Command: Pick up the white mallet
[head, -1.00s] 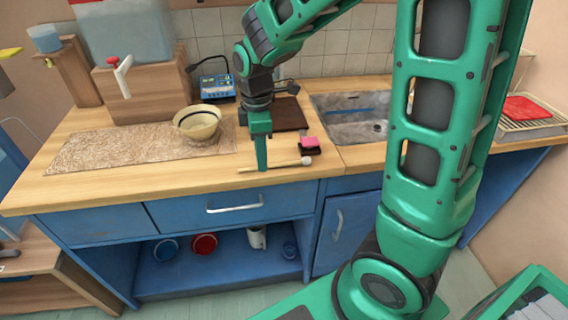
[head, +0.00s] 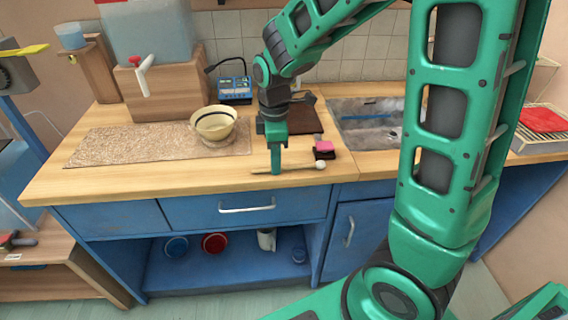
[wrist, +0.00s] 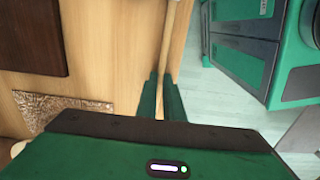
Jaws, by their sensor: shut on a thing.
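The white mallet (head: 301,167) has a thin pale wooden handle and a small white head at its right end. It lies sideways near the front edge of the wooden counter in the head view, and I cannot tell if it is slightly raised. My green gripper (head: 276,172) points straight down and is shut on the handle, left of the head. In the wrist view the handle (wrist: 173,40) runs up from between the two fingers (wrist: 162,100). The mallet's head is not seen there.
A pink sponge (head: 323,147) on a dark holder sits just behind the mallet's head. A cream bowl (head: 214,122) stands on a woven mat (head: 120,147) to the left. The sink (head: 366,118) is to the right. A blue drawer (head: 245,208) is below.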

